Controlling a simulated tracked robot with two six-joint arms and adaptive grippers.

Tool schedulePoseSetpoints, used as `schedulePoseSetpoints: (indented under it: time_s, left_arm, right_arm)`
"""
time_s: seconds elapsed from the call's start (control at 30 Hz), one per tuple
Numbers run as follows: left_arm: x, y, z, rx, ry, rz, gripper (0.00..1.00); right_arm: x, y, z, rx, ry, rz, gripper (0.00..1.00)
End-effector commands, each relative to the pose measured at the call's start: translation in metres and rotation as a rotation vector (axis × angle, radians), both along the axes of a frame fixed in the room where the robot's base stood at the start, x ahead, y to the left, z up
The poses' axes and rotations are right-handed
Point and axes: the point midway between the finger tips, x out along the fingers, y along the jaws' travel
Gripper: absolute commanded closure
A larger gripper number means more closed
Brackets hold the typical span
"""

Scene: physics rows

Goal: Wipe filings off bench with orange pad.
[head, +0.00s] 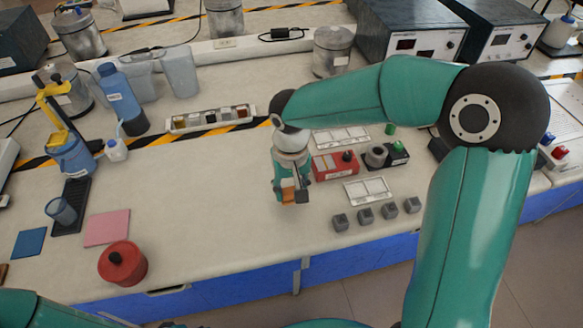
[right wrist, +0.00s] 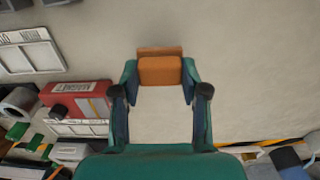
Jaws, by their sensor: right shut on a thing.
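My right gripper (head: 290,192) is over the middle of the pale bench (head: 205,205), pointing down. It is shut on the orange pad (head: 288,195), which shows between its fingertips in the right wrist view (right wrist: 160,71). The pad is close to the bench top; I cannot tell whether it touches. I cannot make out any filings on the bench in either view. My left gripper is not in view; only part of my left arm shows at the bottom left of the head view.
Right of the gripper are a red box (head: 336,164), a white grid tray (head: 368,190) and several small grey cubes (head: 365,214). A pink pad (head: 107,228) and a red canister (head: 122,263) are at left. A compartment tray (head: 210,118) lies behind. The bench left of the gripper is clear.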

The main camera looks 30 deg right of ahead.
Motion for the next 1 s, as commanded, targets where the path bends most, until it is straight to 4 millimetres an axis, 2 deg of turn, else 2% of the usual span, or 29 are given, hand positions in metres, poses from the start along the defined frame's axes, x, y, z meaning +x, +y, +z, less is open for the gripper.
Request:
schedulePoseSetpoints:
  time_s: [0.03,0.5,1.0]
  left_arm:
    - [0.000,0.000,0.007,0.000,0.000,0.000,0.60]
    - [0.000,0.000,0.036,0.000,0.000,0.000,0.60]
    - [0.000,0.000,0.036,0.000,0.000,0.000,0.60]
  right_arm:
    - [0.000,0.000,0.009,0.000,-0.002,0.000,0.93]
    - [0.000,0.000,0.048,0.000,-0.002,-0.001,0.93]
    - [0.001,0.000,0.049,0.001,-0.001,0.001,0.93]
